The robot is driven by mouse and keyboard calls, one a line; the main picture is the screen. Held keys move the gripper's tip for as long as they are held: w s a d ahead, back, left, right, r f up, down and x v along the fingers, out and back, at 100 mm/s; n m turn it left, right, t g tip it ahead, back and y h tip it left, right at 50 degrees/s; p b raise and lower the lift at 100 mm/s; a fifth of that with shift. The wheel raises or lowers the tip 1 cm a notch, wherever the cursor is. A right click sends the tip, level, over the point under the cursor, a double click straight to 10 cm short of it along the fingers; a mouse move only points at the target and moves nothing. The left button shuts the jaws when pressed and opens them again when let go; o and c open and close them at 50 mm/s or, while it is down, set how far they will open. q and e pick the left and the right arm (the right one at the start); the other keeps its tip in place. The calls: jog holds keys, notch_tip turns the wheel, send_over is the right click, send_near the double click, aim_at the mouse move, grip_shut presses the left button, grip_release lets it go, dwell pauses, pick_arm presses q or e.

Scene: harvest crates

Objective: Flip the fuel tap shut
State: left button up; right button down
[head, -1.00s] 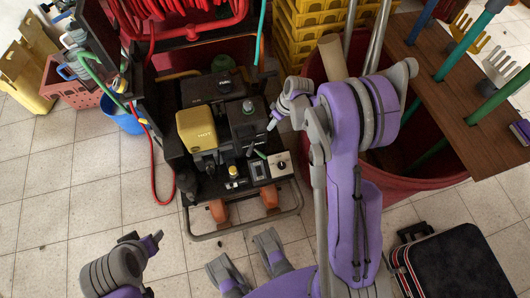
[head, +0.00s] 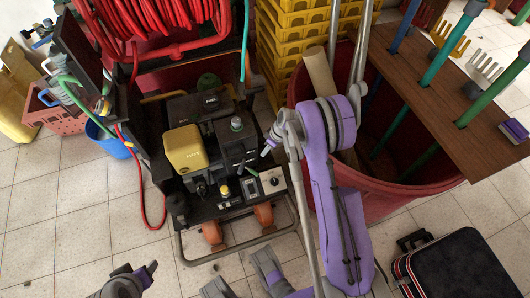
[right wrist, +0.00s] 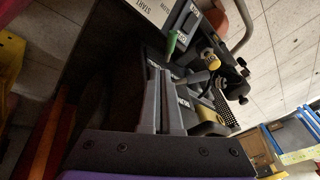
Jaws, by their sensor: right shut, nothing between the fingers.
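The machine (head: 228,152) stands in the middle of the head view, with a yellow-capped box and black boxes on top. A small green lever (head: 252,171), which looks like the fuel tap, sits at its front panel beside a white dial plate. It also shows in the right wrist view (right wrist: 171,42), sticking up just beyond the fingertips. My right gripper (head: 266,152) is shut and empty, slightly above and right of the lever in the head view. Its fingers (right wrist: 157,70) show in the right wrist view; contact cannot be told. My left gripper (head: 151,268) is low at the left, partly cut off.
The machine's tube frame (head: 240,243) runs along its front. A red bin (head: 400,190) and a wooden rack (head: 450,85) stand right, a black case (head: 455,265) below them. A red hose (head: 150,215) hangs at left.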

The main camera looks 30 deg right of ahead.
aim_at(251, 171)
jog(key=x, duration=0.3)
jog(key=b+x, duration=0.1)
jog(key=x, duration=0.2)
jog(key=s+x, duration=0.1)
jog(key=x, duration=0.2)
jog(key=shift+a+f, duration=0.25)
jog(key=shift+a, duration=0.25)
jog(key=shift+s+a+f, duration=0.1)
jog(key=shift+a+f, duration=0.15)
jog(key=shift+f, duration=0.15)
pick_arm(q)
notch_tip(251, 171, down, 2)
jog(key=shift+d+b, duration=0.1)
jog(key=shift+b, duration=0.2)
